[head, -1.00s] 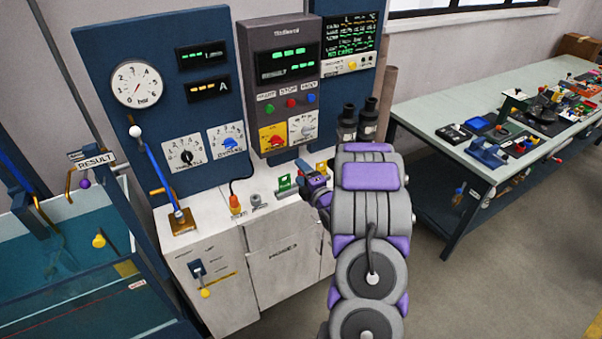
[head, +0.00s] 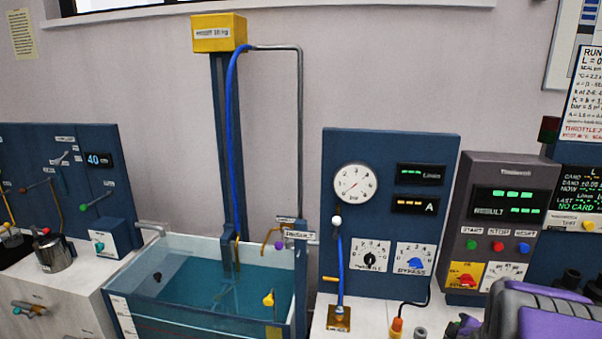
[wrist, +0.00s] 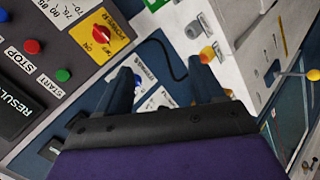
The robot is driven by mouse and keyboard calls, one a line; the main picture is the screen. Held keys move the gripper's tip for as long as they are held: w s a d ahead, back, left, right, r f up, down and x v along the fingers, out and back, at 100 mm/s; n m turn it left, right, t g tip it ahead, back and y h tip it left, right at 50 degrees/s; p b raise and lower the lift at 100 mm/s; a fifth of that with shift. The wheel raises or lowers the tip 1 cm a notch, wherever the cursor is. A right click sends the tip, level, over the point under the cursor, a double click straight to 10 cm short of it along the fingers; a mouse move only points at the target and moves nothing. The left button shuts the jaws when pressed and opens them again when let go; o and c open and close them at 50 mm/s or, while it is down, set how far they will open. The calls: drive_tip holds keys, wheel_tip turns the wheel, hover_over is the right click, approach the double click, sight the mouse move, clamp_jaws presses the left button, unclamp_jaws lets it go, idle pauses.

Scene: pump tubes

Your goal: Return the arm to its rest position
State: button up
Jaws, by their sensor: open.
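My gripper (wrist: 162,72) is open in the wrist view, its two dark fingers apart with nothing between them. Beyond the fingers lie the blue panel and the white bench top with a black cable. In the head view my purple and grey arm (head: 540,316) shows at the bottom right corner, in front of the control box. Part of my gripper shows at its left end, low over the bench top, and is mostly cut off by the picture edge.
The control box (head: 501,205) has START, STOP and RESET buttons. The blue gauge panel (head: 390,150) stands left of it. An orange plug (head: 396,327) is on the bench. A water tank (head: 210,290) with a tall post is further left. The wrist view shows a yellow-knobbed handle (wrist: 313,75).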

drive_tip(key=s+a+r+m+g+y, duration=0.1)
drive_tip(key=s+a+r+m+g, duration=0.1)
drive_tip(key=s+a, duration=0.7)
drive_tip(key=s+a+r+m+g+y, duration=0.1)
drive_tip(key=s+a+r+m+g, duration=0.2)
drive_tip(key=s+a, duration=0.7)
drive_tip(key=s+a+r+m+g+y, duration=0.2)
drive_tip(key=s+a+m+g, duration=0.2)
drive_tip(key=s+a, duration=0.5)
drive_tip(key=s+g, duration=0.2)
drive_tip(key=s, duration=0.5)
drive_tip(key=shift+a+r, duration=0.15)
drive_tip(key=shift+r, duration=0.2)
drive_tip(key=shift+w+m, duration=0.1)
drive_tip(key=shift+m, duration=0.2)
